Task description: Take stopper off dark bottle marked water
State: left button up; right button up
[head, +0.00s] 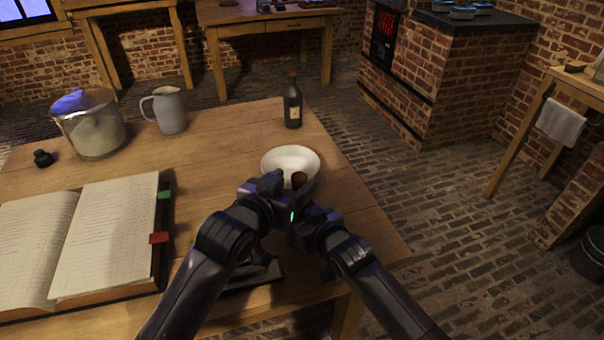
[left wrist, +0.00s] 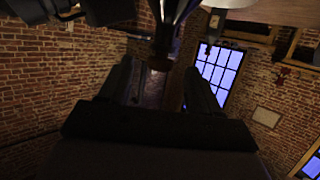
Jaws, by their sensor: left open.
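A dark bottle (head: 293,108) with a pale label and brown top stands upright at the back right of the table; its writing is too small to read. My left gripper (head: 284,184) is open at the white bowl's near side. A brown round piece (head: 299,179), which looks like a stopper, shows beside it. In the left wrist view a dark neck-like shape with a brownish end (left wrist: 158,72) lies between the open fingers, apparently untouched. My right gripper (head: 308,205) is close against the left one. Its fingers and anything in them are hidden.
A white bowl (head: 290,157) sits just beyond my grippers. The table's right edge (head: 372,208) is close to my right arm.

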aim_at(297, 178)
pick_arm(q)
jog(key=shift+x, duration=2.75)
grip_shut()
jog(key=shift+r, duration=0.15)
jog(key=shift+r, duration=0.95)
